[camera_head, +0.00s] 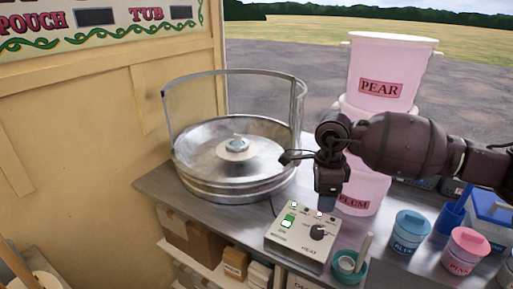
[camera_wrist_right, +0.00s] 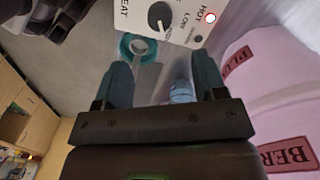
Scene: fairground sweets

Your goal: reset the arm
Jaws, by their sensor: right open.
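My right arm comes in from the right in the head view. Its gripper (camera_head: 327,201) points down over the counter, just behind and above the right side of the heat control box (camera_head: 292,246). In the wrist view the gripper's two teal fingers (camera_wrist_right: 164,78) stand wide apart with nothing held between them. The control box has a lit green switch (camera_head: 288,221) and a black heat knob (camera_head: 318,232), which also shows in the wrist view (camera_wrist_right: 159,16). I cannot tell whether the gripper touches the box.
A round metal candyfloss pan (camera_head: 210,184) with a clear guard stands left of the arm. Stacked pink tubs (camera_head: 384,60) stand close behind the gripper. A teal bowl (camera_head: 349,266), a blue tub (camera_head: 409,232) and a pink tub (camera_head: 465,251) crowd the front right.

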